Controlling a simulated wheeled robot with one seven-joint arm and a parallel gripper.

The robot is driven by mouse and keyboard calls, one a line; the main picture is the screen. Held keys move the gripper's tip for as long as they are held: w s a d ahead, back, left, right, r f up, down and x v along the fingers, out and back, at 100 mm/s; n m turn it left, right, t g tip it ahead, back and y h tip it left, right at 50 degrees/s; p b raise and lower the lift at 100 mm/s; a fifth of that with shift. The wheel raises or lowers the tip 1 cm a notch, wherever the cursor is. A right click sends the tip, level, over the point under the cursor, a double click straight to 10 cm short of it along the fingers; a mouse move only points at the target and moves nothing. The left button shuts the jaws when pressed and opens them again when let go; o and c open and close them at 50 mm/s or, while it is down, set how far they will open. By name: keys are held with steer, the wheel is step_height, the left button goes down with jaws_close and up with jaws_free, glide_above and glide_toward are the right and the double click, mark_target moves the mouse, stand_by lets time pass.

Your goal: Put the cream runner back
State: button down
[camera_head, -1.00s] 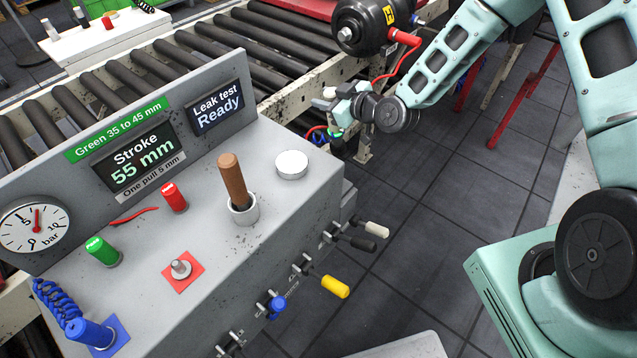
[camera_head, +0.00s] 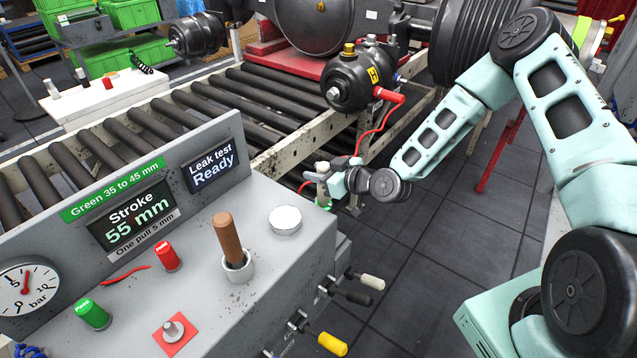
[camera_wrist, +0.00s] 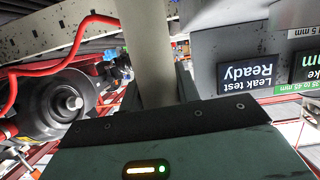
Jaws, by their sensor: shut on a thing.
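My gripper (camera_head: 336,182) is shut on a pale cream cylinder, whose end (camera_head: 322,167) shows above the jaws just beyond the console's far right corner. In the wrist view the cylinder (camera_wrist: 146,45) stands between the two fingers and runs out of the top of the picture. Its lower part is hidden by the gripper. I cannot tell if it touches anything else. Another cream-tipped handle (camera_head: 371,281) sticks out from the console's right side, beside a black handle (camera_head: 358,297) and a yellow handle (camera_head: 332,343).
The grey console (camera_head: 200,275) carries a wooden lever (camera_head: 228,240), buttons and a display reading 55 mm. A black canister (camera_head: 353,82) with a red hose (camera_head: 380,128) sits behind my gripper. A roller conveyor (camera_head: 190,115) runs behind the console.

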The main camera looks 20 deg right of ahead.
steer(key=shift+f, duration=1.75)
steer(key=c, duration=1)
jaws_free()
steer(key=p+v, duration=0.3)
steer(key=v, duration=0.9)
steer(key=s+a+r+n+g+h, duration=0.3)
steer(key=s+a+r+g+h, duration=0.1)
steer(key=s+a+r+g, duration=0.4)
steer(key=s+a+r+g+h, duration=0.1)
steer(key=s+r, duration=0.3)
steer(key=s, duration=0.2)
steer(key=s+a+r+m+g+h, duration=0.1)
steer(key=s+a+r, duration=0.1)
steer(key=s+r, duration=0.3)
steer(key=s+a+r+m+g+h, duration=0.1)
steer(key=s+a+r+g, duration=0.1)
steer(key=s+r, duration=0.3)
steer(key=shift+s, duration=1.6)
